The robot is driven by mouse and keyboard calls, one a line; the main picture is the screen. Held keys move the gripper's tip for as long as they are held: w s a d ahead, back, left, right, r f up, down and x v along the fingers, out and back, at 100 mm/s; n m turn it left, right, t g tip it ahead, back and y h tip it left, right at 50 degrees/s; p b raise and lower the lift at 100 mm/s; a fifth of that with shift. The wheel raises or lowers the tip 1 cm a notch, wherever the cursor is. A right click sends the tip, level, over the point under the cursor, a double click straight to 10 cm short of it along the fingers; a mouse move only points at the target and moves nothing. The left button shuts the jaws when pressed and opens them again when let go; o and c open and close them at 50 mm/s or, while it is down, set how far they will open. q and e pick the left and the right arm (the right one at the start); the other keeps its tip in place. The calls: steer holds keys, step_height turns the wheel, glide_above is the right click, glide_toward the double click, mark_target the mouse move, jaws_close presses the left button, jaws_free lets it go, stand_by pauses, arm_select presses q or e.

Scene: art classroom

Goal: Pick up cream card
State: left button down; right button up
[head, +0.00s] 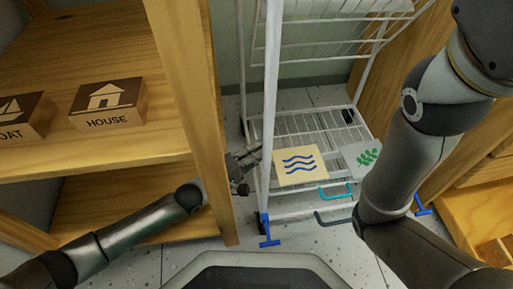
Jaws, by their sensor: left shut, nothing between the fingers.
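The cream card (300,165), marked with three wavy blue lines, lies on the lower part of a white wire rack (340,122). My left gripper (252,158) is shut and empty. It is just left of the card, beside the rack's white front post, and appears apart from the card. My right arm crosses the right side of the head view, but its gripper does not show.
A pale card with a green leaf (366,158) lies right of the cream card, close to my right arm. A wooden shelf (190,80) with house (108,104) and boat (22,117) blocks stands at the left. Blue (269,231) and teal (336,191) parts edge the rack.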

arm_select(q)
steer(key=shift+s+d+r+p, duration=0.2)
steer(key=shift+s+d+p, duration=0.15)
steer(key=shift+d+p, duration=0.15)
steer(key=shift+f, duration=0.15)
